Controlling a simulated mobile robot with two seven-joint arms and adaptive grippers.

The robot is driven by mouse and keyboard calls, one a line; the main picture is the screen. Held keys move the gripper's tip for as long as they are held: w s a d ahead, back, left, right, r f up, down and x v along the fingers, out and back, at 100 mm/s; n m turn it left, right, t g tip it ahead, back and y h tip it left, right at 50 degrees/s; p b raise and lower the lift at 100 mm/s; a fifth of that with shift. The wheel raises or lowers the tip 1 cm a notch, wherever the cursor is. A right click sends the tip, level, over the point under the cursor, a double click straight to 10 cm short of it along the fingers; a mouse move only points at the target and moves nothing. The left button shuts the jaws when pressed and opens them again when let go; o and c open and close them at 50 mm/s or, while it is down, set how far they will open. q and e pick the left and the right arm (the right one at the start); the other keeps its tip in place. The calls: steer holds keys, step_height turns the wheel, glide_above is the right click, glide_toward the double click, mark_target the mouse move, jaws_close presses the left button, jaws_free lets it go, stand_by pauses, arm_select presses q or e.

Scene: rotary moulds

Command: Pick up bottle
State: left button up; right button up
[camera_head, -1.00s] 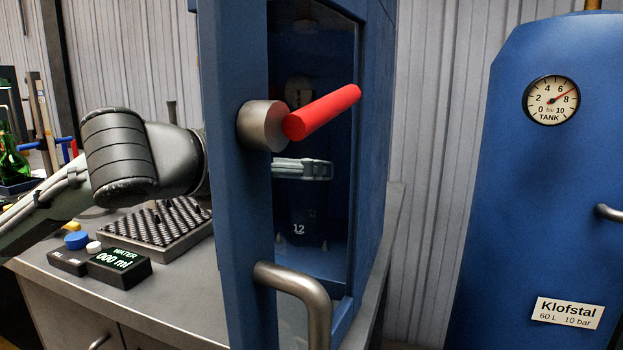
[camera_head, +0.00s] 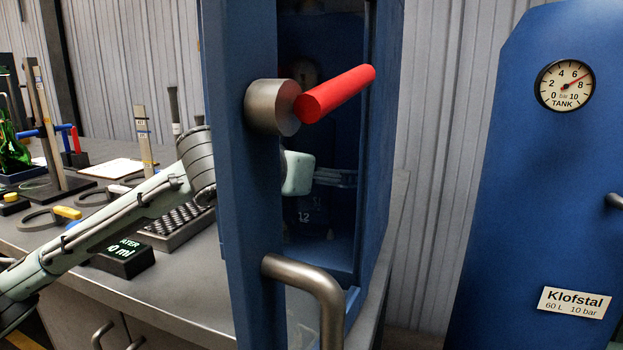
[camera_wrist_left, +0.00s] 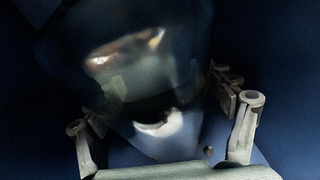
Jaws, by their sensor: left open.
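My left arm reaches behind the blue door into the blue cabinet. In the head view my left gripper (camera_head: 336,178) is inside, partly hidden by the door's edge. In the left wrist view my open left gripper (camera_wrist_left: 163,112) has one finger at each side of the picture. A dark, glossy, rounded shape (camera_wrist_left: 140,65) with pale reflections lies ahead, between and beyond the fingers. It may be the bottle, but it is too dark and blurred to be sure. In the head view a dark part marked 12 (camera_head: 304,217) is below the gripper. My right gripper is out of view.
A red lever (camera_head: 335,94) on a metal hub and a grey handle (camera_head: 318,290) stick out at the door. The blue cabinet wall (camera_head: 383,150) closes the right side. A bench with a dark studded tray (camera_head: 180,228) and a water display (camera_head: 122,258) lies left.

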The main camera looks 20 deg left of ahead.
arm_select(q)
jaws_close()
stand_by(0.5)
steer(key=shift+r, duration=0.15)
